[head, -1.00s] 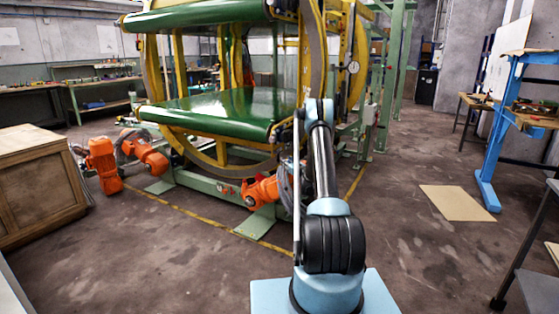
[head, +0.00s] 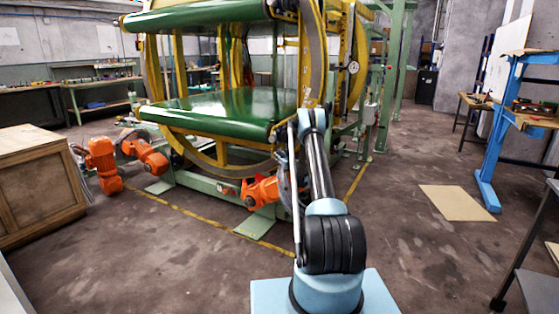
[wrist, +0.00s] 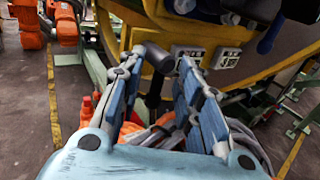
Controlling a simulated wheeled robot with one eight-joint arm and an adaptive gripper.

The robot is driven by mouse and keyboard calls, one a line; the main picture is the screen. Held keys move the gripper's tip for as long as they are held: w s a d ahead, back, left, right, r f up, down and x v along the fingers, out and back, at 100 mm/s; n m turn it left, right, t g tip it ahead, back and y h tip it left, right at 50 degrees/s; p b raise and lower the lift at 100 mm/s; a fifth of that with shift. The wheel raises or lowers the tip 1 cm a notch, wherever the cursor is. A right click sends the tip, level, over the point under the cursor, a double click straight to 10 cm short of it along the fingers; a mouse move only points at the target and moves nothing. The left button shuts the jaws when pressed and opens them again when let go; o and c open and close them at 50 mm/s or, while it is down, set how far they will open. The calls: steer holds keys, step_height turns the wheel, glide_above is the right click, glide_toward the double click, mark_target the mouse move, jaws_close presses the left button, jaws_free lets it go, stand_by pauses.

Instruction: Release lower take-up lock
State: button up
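The ring inverter (head: 172,118) stands ahead, with yellow rings and two green belts. In the wrist view, my gripper (wrist: 160,62) is open, its two blue-and-grey fingers spread and pointing at the yellow frame (wrist: 110,35). A dark cylindrical knob or handle (wrist: 156,57) shows between the fingertips, with a black part hanging below it. I cannot tell whether the fingers touch it, or whether it is the lower take-up lock. In the head view, my gripper is mostly hidden by my arm, close to the end of the lower green belt (head: 230,107).
Grey boxes with sockets (wrist: 188,57) sit on the yellow frame just right of the fingertips. A dark blue knob (wrist: 270,36) is at upper right. Orange motors (head: 103,165) stand low at left. A wooden crate (head: 40,185) is at far left.

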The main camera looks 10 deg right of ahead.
steer(key=c, duration=0.6)
steer(key=shift+c, duration=0.3)
steer(key=shift+d, duration=0.1)
steer(key=shift+s+r+m+g+y, duration=0.1)
steer(key=shift+r+m+g+y, duration=0.2)
steer(key=shift+m+g, duration=1.15)
steer(key=shift+w+r+m+g+y, duration=0.15)
steer(key=shift+r+m+g, duration=0.25)
steer(key=shift+m+g, duration=1)
steer(key=shift+s+r+m+g+y, duration=0.15)
steer(key=shift+r+m+g+y, duration=0.15)
steer(key=shift+m+g, duration=1.1)
steer(key=shift+m, duration=0.35)
steer(key=o, duration=0.7)
steer(key=shift+o, duration=0.2)
